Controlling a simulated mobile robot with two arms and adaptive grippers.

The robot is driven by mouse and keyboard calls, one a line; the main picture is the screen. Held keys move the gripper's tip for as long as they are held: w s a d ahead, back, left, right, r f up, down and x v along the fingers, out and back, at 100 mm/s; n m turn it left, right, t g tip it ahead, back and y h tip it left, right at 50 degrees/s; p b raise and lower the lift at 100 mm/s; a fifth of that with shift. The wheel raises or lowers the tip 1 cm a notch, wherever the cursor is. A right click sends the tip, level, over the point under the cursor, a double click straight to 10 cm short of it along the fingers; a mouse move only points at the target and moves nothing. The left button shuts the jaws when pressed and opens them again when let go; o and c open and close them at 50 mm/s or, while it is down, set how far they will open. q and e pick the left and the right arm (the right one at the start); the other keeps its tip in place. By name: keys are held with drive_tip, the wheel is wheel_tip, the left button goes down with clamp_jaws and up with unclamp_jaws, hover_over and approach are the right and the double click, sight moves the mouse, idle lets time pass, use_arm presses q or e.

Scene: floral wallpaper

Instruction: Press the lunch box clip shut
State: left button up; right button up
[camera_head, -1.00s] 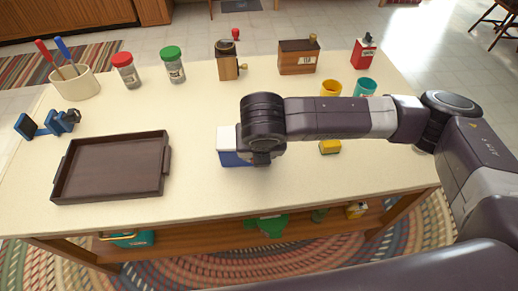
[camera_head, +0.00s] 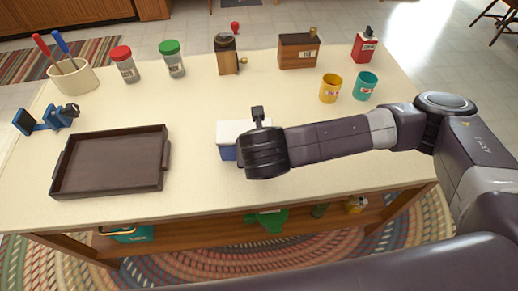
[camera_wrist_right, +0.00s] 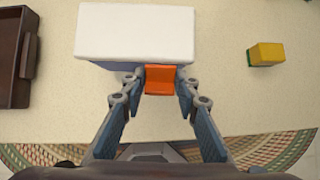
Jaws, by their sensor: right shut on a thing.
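The lunch box (camera_head: 229,131) has a white lid and a blue body and stands on the table, partly covered by my right arm in the head view. In the right wrist view its white lid (camera_wrist_right: 135,30) fills the top middle. An orange clip (camera_wrist_right: 160,74) sits at the lid's near edge. My right gripper (camera_wrist_right: 160,88) has one finger on each side of the clip and is shut on it. In the head view my right wrist hides the clip and fingertips. My left gripper is out of view.
A dark brown tray (camera_head: 112,163) lies on the left. A yellow block with a green side (camera_wrist_right: 265,53) lies right of the box. A yellow cup (camera_head: 329,90), a teal cup (camera_head: 365,86), jars and wooden boxes stand farther back. The table between tray and lunch box is clear.

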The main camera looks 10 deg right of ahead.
idle(0.9)
drive_tip(key=o, duration=1.1)
drive_tip(key=shift+o, duration=0.2)
drive_tip(key=v, duration=1.2)
